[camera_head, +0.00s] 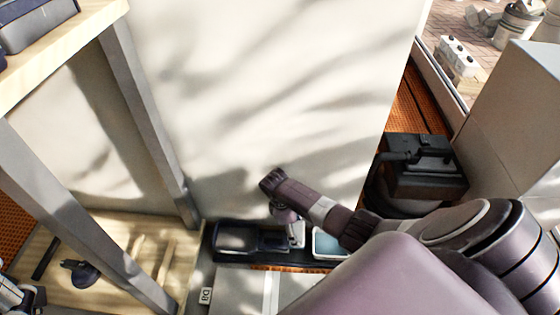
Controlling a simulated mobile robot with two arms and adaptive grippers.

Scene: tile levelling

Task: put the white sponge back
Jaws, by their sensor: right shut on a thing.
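My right arm reaches in from the lower right, and my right gripper (291,227) points down over a black tray (275,258) at the foot of the pale wall. The gripper is shut on a small whitish thing (298,236), which looks like the white sponge. Most of it is hidden by the fingers, and I cannot tell whether it touches the tray. The tray holds a dark bin (238,238) to the left of the gripper and a tub with a pale blue inside (326,244) to the right. A part at the lower left corner may be my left gripper (22,297), cut off by the edge.
A wooden rack with grey metal legs (150,120) stands on the left, with a dark tool (80,272) on its low shelf. A black machine (420,165) stands right of the wall. A grey box (515,120) is at far right.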

